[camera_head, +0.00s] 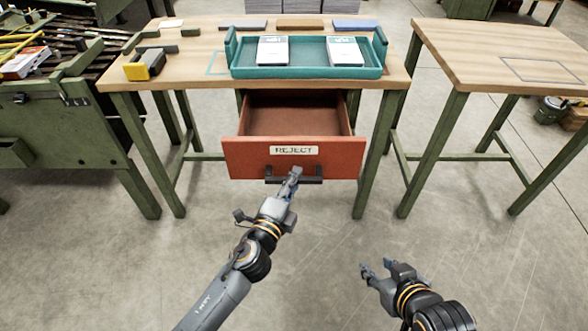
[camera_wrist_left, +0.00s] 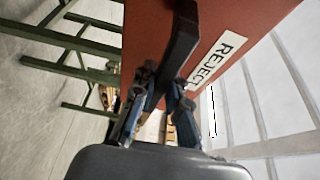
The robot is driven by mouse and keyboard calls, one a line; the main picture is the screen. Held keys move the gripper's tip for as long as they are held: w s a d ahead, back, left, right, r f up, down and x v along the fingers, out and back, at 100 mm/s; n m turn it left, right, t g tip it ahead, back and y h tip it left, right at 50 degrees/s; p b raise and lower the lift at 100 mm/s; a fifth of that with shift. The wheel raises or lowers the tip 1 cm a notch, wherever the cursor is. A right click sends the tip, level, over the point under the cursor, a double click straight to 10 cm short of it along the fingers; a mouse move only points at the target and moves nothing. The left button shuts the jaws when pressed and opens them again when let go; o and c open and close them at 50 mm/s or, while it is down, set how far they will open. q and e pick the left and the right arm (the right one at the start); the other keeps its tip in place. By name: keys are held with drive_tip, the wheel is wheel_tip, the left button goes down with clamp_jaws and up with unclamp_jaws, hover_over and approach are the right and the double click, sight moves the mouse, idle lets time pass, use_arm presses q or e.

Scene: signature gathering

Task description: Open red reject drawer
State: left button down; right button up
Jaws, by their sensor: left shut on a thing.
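The red reject drawer (camera_head: 240,158) hangs under the wooden table and is pulled well out. Its inside is visible and looks empty. A "REJECT" label (camera_head: 294,150) is on its front, above a dark bar handle (camera_head: 310,180). My left gripper (camera_head: 293,176) is at the handle, shut on it. In the left wrist view, the gripper's fingers (camera_wrist_left: 158,104) are on either side of the dark handle (camera_wrist_left: 178,50), with the red drawer front (camera_wrist_left: 225,22) behind. My right gripper (camera_head: 373,276) is open and empty, low over the floor to the right of the drawer.
On the table (camera_head: 190,68) are a teal tray (camera_head: 305,73) holding two white booklets and a yellow-black object (camera_head: 145,64). A second table (camera_head: 500,55) stands to the right and a green workbench (camera_head: 60,140) to the left. The floor in front is clear.

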use_arm(q)
drive_tip(key=shift+s, duration=1.8)
use_arm(e)
drive_tip(key=shift+w+d+r, duration=0.1)
drive_tip(key=shift+w+r, duration=0.2)
use_arm(q)
drive_tip(key=c, duration=1.3)
unclamp_jaws()
use_arm(e)
drive_tip(key=shift+s+f, duration=0.25)
drive_tip(key=shift+f, duration=0.05)
use_arm(q)
drive_tip(key=shift+s, duration=0.1)
drive_tip(key=shift+s+a+f, duration=0.1)
drive_tip(key=shift+s+a, duration=0.1)
drive_tip(key=shift+s, duration=0.15)
drive_tip(key=v, duration=1.1)
use_arm(e)
drive_tip(key=shift+w+r, duration=0.1)
drive_tip(key=shift+r, duration=0.05)
